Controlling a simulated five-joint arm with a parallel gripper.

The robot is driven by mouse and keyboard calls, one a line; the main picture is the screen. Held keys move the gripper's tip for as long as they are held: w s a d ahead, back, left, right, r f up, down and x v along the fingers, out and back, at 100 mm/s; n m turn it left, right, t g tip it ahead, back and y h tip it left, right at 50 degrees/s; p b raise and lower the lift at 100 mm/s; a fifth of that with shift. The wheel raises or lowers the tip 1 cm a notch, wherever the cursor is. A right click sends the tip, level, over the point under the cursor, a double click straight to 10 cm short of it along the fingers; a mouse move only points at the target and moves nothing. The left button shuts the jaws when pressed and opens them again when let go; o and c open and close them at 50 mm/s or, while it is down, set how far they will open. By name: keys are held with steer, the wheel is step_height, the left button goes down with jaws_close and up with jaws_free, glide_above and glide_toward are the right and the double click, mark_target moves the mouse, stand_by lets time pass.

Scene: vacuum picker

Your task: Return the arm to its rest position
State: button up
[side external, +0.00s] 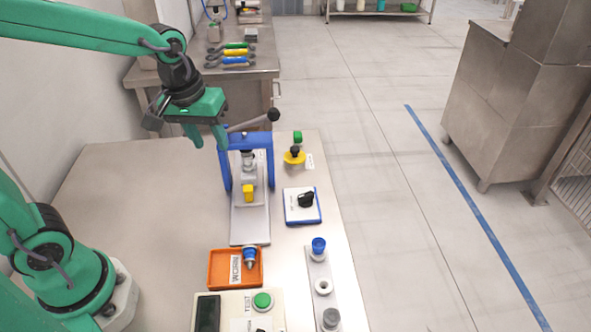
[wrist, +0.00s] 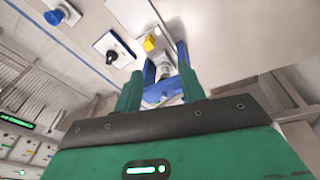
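My green arm reaches in from the upper left in the side view. My gripper (side external: 209,145) hangs in the air at the upper left of a blue-framed press (side external: 226,165) with a dark-knobbed lever. The two green fingers are apart with nothing between them. In the wrist view my gripper (wrist: 160,80) also shows spread fingers, with the blue press frame (wrist: 160,93) seen beyond them. I cannot tell the exact distance between the fingers and the press.
The table's left part is bare.

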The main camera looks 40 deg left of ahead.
steer(key=s+a+r+m+t, duration=0.2)
steer(key=s+r+m, duration=0.3)
steer(key=s, duration=0.5)
steer(key=shift+s+t, duration=0.15)
steer(key=shift+t, duration=0.45)
